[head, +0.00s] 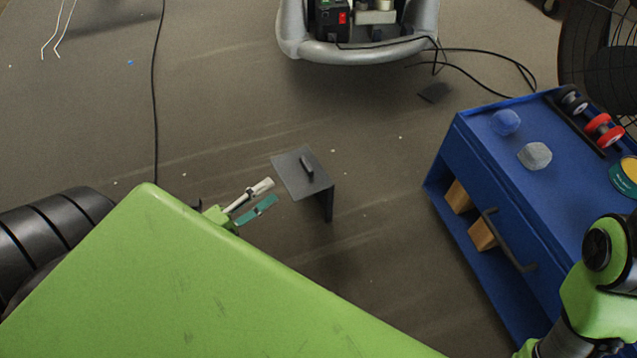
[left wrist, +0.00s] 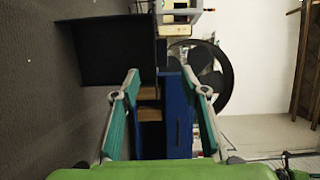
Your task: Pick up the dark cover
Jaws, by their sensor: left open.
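The dark cover (head: 292,176) is a dark grey bent panel with a small black handle on its top face. In the head view it stands on the floor just right of my left gripper (head: 258,201). The gripper is open and empty, and its fingers point toward the cover without visible contact. In the left wrist view, the cover (left wrist: 105,48) appears as a dark panel at the upper left, beyond the left fingertip of my left gripper (left wrist: 162,77). My right arm shows at the lower right of the head view, but its gripper is out of frame.
A blue cabinet (head: 478,147) with a dark handle stands to the right, carrying a blue lump, a grey lump and small wheels. A grey-framed machine (head: 360,52) is at the top. A small dark piece (head: 433,92) and cables lie on the floor. Floor around the cover is clear.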

